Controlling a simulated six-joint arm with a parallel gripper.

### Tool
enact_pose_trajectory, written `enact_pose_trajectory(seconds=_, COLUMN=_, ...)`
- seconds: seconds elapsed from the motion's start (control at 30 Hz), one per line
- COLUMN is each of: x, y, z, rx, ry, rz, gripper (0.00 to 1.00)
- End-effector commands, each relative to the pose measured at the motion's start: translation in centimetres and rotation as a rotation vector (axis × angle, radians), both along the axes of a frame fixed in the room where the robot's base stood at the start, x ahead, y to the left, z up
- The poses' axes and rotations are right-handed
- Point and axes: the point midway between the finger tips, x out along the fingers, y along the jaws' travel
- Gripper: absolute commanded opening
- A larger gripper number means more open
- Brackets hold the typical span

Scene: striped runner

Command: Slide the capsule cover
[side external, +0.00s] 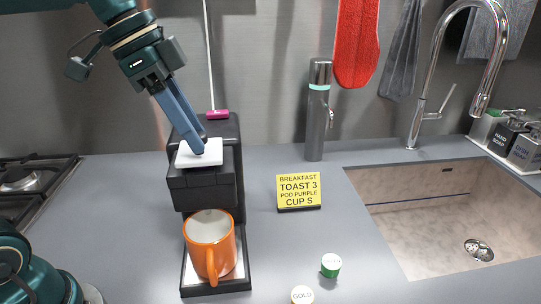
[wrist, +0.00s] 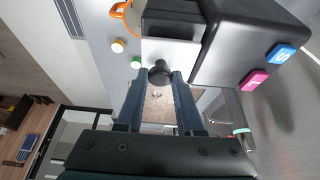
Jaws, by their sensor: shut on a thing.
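A black coffee machine (side external: 231,165) stands left of centre on the counter, and its body also shows in the wrist view (wrist: 240,35). The white capsule cover (side external: 208,154) lies flat on its top; in the wrist view the cover (wrist: 170,52) is a pale plate with a dark round knob (wrist: 159,68) at its near edge. My gripper (side external: 198,147) reaches down from the upper left, its blue fingers at the cover. In the wrist view my gripper (wrist: 160,76) has a finger on each side of the knob and is shut on it. The fingers hide part of the cover in the side view.
An orange mug (side external: 209,243) stands under the machine. Pods, one green (side external: 331,265) and one labelled gold (side external: 302,295), lie front right. A yellow sign (side external: 299,188), steel cylinder (side external: 317,115) and sink (side external: 440,215) are to the right.

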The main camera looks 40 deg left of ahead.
Motion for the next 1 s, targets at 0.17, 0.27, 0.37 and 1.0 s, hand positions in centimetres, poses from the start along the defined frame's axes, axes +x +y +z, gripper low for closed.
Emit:
enact_pose_trajectory(seconds=0.17, x=-0.3, y=-0.4, z=0.0, rx=-0.004, ry=0.0, rz=-0.001, gripper=0.0)
enact_pose_trajectory(seconds=0.27, x=-0.4, y=-0.4, z=0.0, rx=-0.005, ry=0.002, rz=-0.001, gripper=0.0)
enact_pose_trajectory(seconds=0.37, x=-0.4, y=-0.4, z=0.0, rx=-0.006, ry=0.004, rz=-0.002, gripper=0.4)
enact_pose_trajectory(seconds=1.0, x=-0.9, y=0.4, z=2.3, rx=-0.001, ry=-0.005, rz=0.002, gripper=0.64)
